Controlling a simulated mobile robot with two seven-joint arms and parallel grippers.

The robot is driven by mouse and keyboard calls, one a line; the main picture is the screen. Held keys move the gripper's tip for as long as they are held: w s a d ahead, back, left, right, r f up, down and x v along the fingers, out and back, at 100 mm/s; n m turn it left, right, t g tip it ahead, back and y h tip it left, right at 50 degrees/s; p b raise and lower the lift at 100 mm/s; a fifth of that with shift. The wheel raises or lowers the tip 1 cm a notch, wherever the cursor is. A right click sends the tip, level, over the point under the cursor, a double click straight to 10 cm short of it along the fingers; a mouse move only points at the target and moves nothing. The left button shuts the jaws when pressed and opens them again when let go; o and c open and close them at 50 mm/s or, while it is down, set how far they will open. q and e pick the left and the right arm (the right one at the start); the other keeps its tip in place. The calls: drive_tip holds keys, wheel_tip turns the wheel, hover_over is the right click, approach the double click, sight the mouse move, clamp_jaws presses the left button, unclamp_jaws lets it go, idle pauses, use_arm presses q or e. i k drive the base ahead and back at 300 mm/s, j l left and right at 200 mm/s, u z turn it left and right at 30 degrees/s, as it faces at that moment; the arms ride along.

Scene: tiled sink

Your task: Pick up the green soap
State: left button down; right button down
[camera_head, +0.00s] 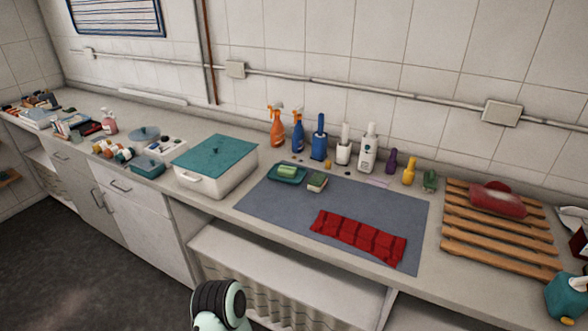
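The green soap (287,170) is a small pale-green block. It lies in a dark teal soap dish (273,178) at the back left part of the grey mat (270,206) on the counter. A sponge with a green top and a pale side (317,182) lies just right of the dish. A mint and black rounded part of my own arm shows at the bottom edge, well in front of the counter. No gripper fingers show, so neither gripper is in view. Nothing covers the soap.
A white bin with a teal lid (216,152) stands left of the soap dish. Orange (277,128) and blue (298,132) spray bottles and several other bottles stand behind. A red cloth (358,237) lies on the mat. A wooden slatted rack (498,238) is at right.

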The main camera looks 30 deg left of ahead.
sight(284, 171)
drive_tip(key=u, duration=1.35)
